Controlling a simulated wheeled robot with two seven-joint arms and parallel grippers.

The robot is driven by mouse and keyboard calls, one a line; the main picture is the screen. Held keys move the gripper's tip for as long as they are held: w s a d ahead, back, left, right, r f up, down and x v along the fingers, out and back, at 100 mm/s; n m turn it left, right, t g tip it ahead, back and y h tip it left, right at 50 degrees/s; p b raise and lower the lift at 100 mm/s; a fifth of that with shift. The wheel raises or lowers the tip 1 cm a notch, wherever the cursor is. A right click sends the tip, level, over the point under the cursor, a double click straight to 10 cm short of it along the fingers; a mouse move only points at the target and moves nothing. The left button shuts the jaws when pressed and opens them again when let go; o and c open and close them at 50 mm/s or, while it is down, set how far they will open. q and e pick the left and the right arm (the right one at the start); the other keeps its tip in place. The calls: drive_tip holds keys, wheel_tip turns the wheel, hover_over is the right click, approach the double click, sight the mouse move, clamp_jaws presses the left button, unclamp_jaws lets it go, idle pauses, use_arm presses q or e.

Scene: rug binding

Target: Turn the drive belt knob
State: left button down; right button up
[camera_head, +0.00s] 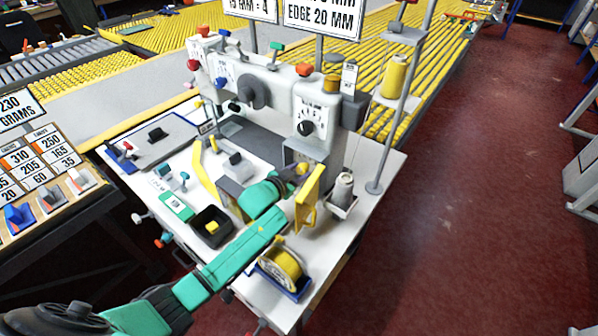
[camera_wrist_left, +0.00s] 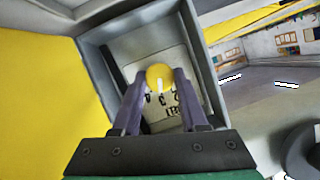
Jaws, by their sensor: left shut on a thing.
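The drive belt knob is a small yellow knob (camera_wrist_left: 158,77) in a grey recess (camera_wrist_left: 118,42) of the sewing machine. Behind it is a pale dial plate (camera_wrist_left: 170,100) with dark digits, partly hidden by the knob and fingers. My left gripper (camera_wrist_left: 158,84) is shut on the knob, with one dark finger on each side. In the head view my green left arm reaches up from the bottom left, and the left gripper (camera_head: 290,176) is at the recess in the machine's lower front. An open yellow cover (camera_head: 309,198) stands just right of it. My right gripper is not in view.
The white sewing machine (camera_head: 285,95) stands on a white table. A black tray (camera_head: 211,232) and a yellow tape roll (camera_head: 281,266) lie near my forearm. A thread cone (camera_head: 342,190) and a thread stand (camera_head: 376,150) are at the right. Red floor is clear beyond.

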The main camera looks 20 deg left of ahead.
use_arm(q)
drive_tip(key=shift+c, duration=2.2)
unclamp_jaws()
drive_tip(key=shift+s, duration=0.15)
drive_tip(key=v, duration=1.4)
drive_tip(key=shift+s+a, duration=0.1)
drive_tip(key=shift+s, duration=0.05)
